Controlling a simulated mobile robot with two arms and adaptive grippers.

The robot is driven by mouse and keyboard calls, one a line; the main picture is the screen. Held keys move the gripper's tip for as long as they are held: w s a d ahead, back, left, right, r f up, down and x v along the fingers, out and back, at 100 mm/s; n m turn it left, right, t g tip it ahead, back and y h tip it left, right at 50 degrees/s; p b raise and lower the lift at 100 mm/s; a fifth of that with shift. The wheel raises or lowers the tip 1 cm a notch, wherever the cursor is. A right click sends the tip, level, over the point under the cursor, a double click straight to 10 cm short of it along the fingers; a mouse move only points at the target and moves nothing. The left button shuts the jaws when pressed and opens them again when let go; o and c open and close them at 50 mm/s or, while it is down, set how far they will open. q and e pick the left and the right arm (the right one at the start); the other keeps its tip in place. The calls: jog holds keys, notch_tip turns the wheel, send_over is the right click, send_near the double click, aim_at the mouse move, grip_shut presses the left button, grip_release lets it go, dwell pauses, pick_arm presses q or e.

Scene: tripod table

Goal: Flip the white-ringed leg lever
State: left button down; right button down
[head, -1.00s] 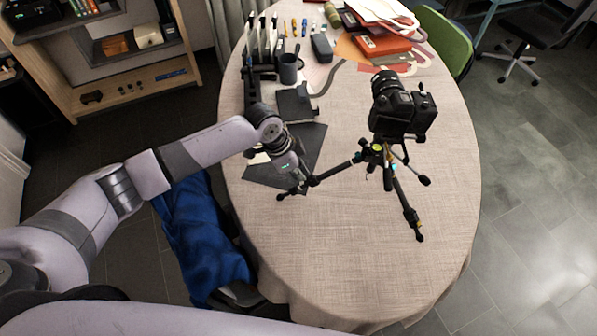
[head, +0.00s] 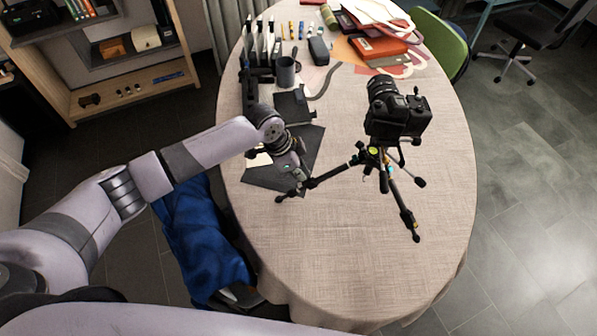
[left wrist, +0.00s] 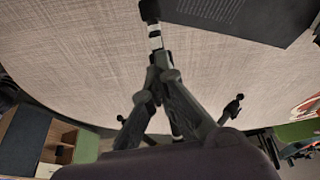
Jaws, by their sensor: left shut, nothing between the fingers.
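A black tripod (head: 383,172) carrying a black camera (head: 398,112) stands on the oval table (head: 340,255). One of its legs (head: 332,174) reaches left to my left gripper (head: 299,180). In the left wrist view, a leg with white rings (left wrist: 155,36) runs from the top centre down behind my left gripper (left wrist: 160,68). The gripper is shut and empty, its fingertips overlapping the leg in the picture. I cannot tell whether they touch it. The leg's lever is not clearly visible, partly hidden by the fingers. My right gripper is not in view.
A dark sheet (head: 310,150) lies beneath the left gripper. A mug (head: 286,71), pens and an orange book (head: 376,49) stand farther back. A blue cloth-covered chair (head: 206,240) is beside the table's left edge. The front of the table is clear.

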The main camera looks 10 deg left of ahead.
pick_arm(q)
jog(key=shift+d+r, duration=0.1)
jog(key=shift+d, duration=0.05)
dwell(0.3)
jog(key=shift+w+d+r+p, duration=0.1)
jog(key=shift+d+r+p, duration=0.1)
jog(key=shift+d+p, duration=0.1)
jog(key=c, duration=2.3)
grip_release()
jog(key=shift+o, duration=0.9)
jog(key=shift+a, duration=0.1)
jog(key=shift+a+r+p, duration=0.25)
jog(key=shift+r+p, duration=0.35)
jog(key=shift+p, duration=0.15)
jog(key=a+r+p, duration=0.1)
jog(key=r+p, duration=0.1)
jog(key=s+a+r+p, duration=0.1)
jog(key=p, duration=0.1)
jog(key=shift+s+a+r+p, duration=0.1)
jog(key=shift+a+r+p, duration=0.2)
jog(key=shift+r+p, duration=0.05)
